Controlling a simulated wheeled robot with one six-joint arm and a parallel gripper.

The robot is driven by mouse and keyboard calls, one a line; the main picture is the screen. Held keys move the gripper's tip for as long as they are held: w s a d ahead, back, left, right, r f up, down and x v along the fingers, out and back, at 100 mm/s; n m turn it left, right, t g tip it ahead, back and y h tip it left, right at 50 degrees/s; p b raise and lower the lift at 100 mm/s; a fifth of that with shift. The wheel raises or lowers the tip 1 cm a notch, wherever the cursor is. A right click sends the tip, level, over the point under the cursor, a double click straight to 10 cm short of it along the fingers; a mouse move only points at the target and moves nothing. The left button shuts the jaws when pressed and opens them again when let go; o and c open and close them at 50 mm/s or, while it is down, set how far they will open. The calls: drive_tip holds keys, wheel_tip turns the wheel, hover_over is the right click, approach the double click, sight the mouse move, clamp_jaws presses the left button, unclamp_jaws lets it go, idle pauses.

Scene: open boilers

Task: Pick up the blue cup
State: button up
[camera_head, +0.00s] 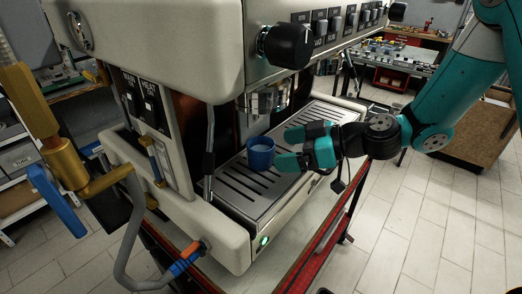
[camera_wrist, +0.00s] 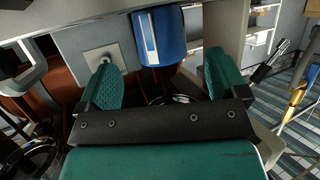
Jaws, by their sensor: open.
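Nothing is held.
The coffee machine's front panel (camera_head: 330,35) with a black knob (camera_head: 287,45) overhangs the tray's back. A steam pipe (camera_head: 209,150) hangs left of the cup. A brass handle with a blue lever (camera_head: 57,200) is at the left. The tray's front part is clear.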

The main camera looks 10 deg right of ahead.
sight(268, 147)
drive_tip(key=p+x, duration=0.1)
drive_tip(key=x, duration=0.1)
drive_tip(key=r+p+x, duration=0.1)
drive_tip(key=p+x, duration=0.1)
drive_tip(key=shift+w+a, duration=0.1)
drive_tip(key=shift+a, duration=0.25)
drive_tip(key=shift+w+a+f, duration=0.1)
drive_tip(key=shift+a+f, duration=0.05)
drive_tip(key=shift+f, duration=0.1)
drive_tip(key=c, duration=1.1)
drive_tip(key=shift+o, duration=0.2)
